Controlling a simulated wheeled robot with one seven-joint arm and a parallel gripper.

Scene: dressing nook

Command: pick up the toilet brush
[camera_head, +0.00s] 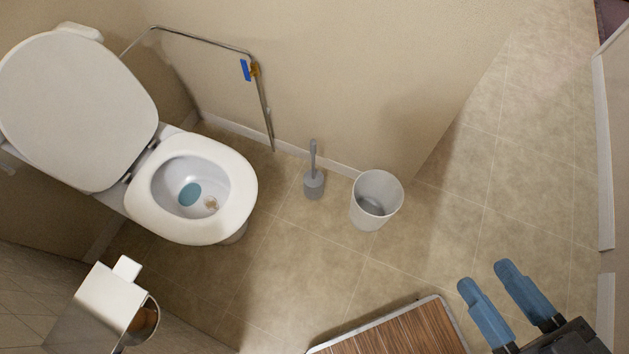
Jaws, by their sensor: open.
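The grey toilet brush (313,175) stands upright on the tiled floor, its handle up and its lower end in a grey holder. It is by the wall, between the toilet and a white bin. My gripper (483,272) is at the lower right, with two blue fingers spread apart and nothing between them. It is well to the right of the brush and nearer the camera, not touching it. The brush head is hidden in the holder.
The white bin (377,200) stands just right of the brush. The toilet (234,178) with raised lid is to the left. A metal rail (262,95) runs along the wall. A wooden-topped surface (400,335) is at the bottom. A toilet roll holder (105,300) is lower left. Floor between is clear.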

